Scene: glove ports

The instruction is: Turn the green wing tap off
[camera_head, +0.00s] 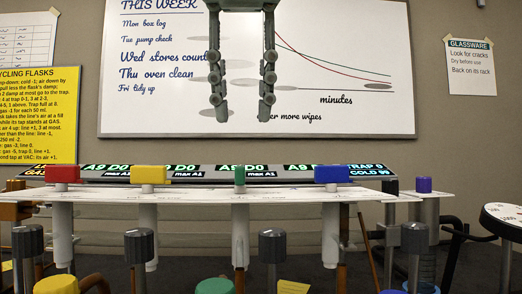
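The green wing tap (239,175) is in the middle of a row of taps on the white rail. Its handle looks narrow, as if seen end-on, unlike the wide red, yellow and blue handles. My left gripper (242,113) hangs down from the top of the view, with its two fingers well apart and nothing between them. It appears above the green tap in the picture, apart from it. How far it is in depth from the tap I cannot tell. My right gripper is not in view.
The red tap (62,174) and yellow tap (150,175) stand to the left, the blue tap (331,174) to the right. A lit display strip (200,170) runs behind them. Grey knobs (272,245) stand in front. A white dial (505,222) is at the right edge.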

